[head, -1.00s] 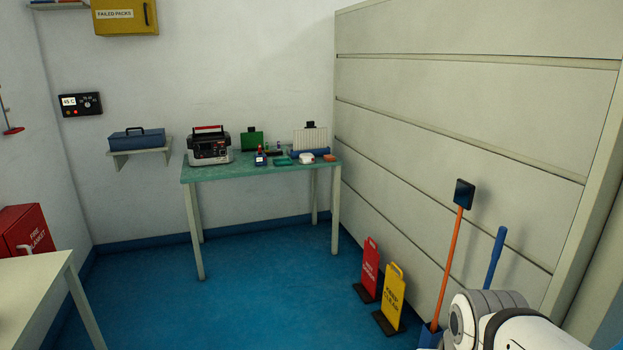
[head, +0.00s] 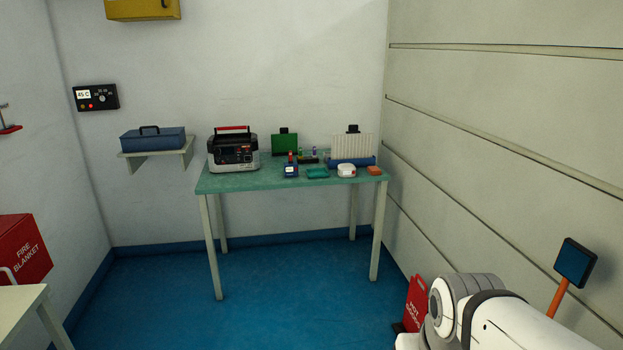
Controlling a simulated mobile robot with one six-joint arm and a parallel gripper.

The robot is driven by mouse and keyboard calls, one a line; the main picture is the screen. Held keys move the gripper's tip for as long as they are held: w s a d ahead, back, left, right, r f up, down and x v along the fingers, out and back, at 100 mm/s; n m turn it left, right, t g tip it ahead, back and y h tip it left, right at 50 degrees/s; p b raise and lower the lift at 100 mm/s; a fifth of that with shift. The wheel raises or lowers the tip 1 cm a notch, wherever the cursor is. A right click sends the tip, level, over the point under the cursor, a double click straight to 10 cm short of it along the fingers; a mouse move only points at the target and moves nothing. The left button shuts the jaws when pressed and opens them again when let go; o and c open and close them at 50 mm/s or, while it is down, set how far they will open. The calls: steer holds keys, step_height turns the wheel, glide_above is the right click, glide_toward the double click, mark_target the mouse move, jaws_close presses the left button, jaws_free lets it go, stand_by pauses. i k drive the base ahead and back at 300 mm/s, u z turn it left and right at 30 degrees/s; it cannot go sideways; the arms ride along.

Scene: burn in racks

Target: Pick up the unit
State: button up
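The task's "unit" is not named further, and I cannot tell which thing it is. On the green-topped table (head: 228,184) ahead stands a black and grey machine with a red handle (head: 232,151). To its right are a small blue device with a red top (head: 291,168), a green tray (head: 318,173), a white rounded device (head: 346,171) and an orange block (head: 374,171). Behind them stand a green panel (head: 284,144) and a white ribbed panel on a blue base (head: 352,149). Part of my white arm shows at the lower right; my gripper is out of view.
A blue case (head: 153,139) sits on a wall shelf at left. A red fire blanket box (head: 24,250) and a pale table corner (head: 22,300) are at lower left. A red sign (head: 415,303) and a blue-headed tool (head: 575,263) stand at right. The blue floor before the table is clear.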

mark_target(223, 154)
steer(key=u, duration=0.35)
steer(key=i, duration=1.55)
steer(key=u, duration=0.55)
steer(key=i, duration=1.55)
steer(key=u, duration=0.45)
steer(key=i, duration=1.45)
steer(key=u, duration=0.2)
